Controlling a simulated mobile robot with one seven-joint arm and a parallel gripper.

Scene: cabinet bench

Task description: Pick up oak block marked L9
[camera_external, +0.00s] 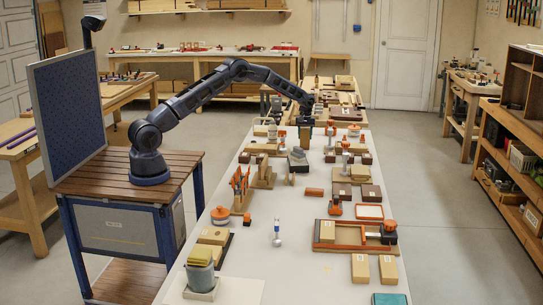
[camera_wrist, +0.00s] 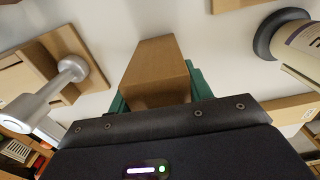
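My gripper (camera_external: 305,121) is low over the far half of the long white bench. In the wrist view its green fingers (camera_wrist: 157,98) lie against both sides of a plain brown wooden block (camera_wrist: 158,66), with no gap that I can see. The block sticks out beyond the fingers. No marking can be read on its visible faces, so I cannot tell whether it is L9. In the external view a small brown block (camera_external: 304,135) shows just under the gripper; whether it touches the bench is unclear.
In the wrist view a grey metal knobbed piece (camera_wrist: 62,82) on a wooden base is at left, and a pale cylinder with a dark rim (camera_wrist: 290,42) is at right. Many blocks and tools crowd the bench (camera_external: 240,262). An orange-edged wooden tray (camera_external: 345,247) lies near the front.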

